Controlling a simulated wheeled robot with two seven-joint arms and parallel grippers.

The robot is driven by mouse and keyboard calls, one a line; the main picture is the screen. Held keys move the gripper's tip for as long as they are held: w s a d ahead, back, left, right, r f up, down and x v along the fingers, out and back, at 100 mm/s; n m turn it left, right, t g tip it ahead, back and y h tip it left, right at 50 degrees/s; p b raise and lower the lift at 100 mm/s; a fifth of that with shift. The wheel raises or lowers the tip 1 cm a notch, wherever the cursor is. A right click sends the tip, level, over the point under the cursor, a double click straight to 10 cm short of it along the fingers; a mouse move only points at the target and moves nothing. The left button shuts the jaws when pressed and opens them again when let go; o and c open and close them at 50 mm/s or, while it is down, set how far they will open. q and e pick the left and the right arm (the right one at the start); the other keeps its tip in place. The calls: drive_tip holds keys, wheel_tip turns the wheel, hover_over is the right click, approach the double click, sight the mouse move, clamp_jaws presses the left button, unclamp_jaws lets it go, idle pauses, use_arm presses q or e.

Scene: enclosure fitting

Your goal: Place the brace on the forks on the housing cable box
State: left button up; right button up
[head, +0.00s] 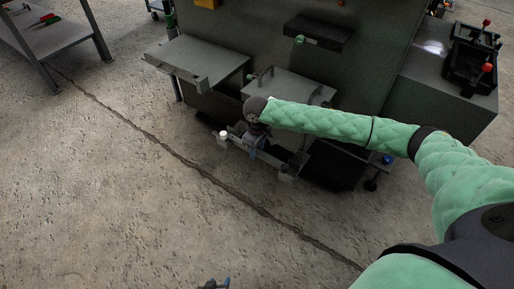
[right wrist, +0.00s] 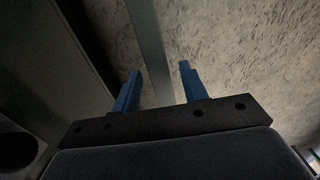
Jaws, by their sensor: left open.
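My right gripper (head: 254,152), with blue fingers, is low in front of the grey cabinet in the head view. In the right wrist view its two fingers (right wrist: 158,82) stand apart. A long grey bar (right wrist: 148,40), which looks like the brace, runs between or beyond them, with gaps on both sides. In the head view a pale bar (head: 277,155) runs under the right gripper, near a white post (head: 222,136). I cannot tell the forks from the cable box here; the arm hides part of it. My left gripper (head: 214,284) just shows at the bottom edge, open.
A grey panel with handles (head: 290,87) sits behind the right arm. A grey shelf (head: 198,59) juts out at left of the cabinet (head: 352,75). A work table (head: 50,38) stands at far left. The concrete floor (head: 110,190) at left is clear.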

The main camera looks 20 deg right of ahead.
sight(257, 150)
wheel_tip(257, 150, up, 12)
drive_tip(key=shift+r, duration=0.15)
idle(0.6)
idle(0.3)
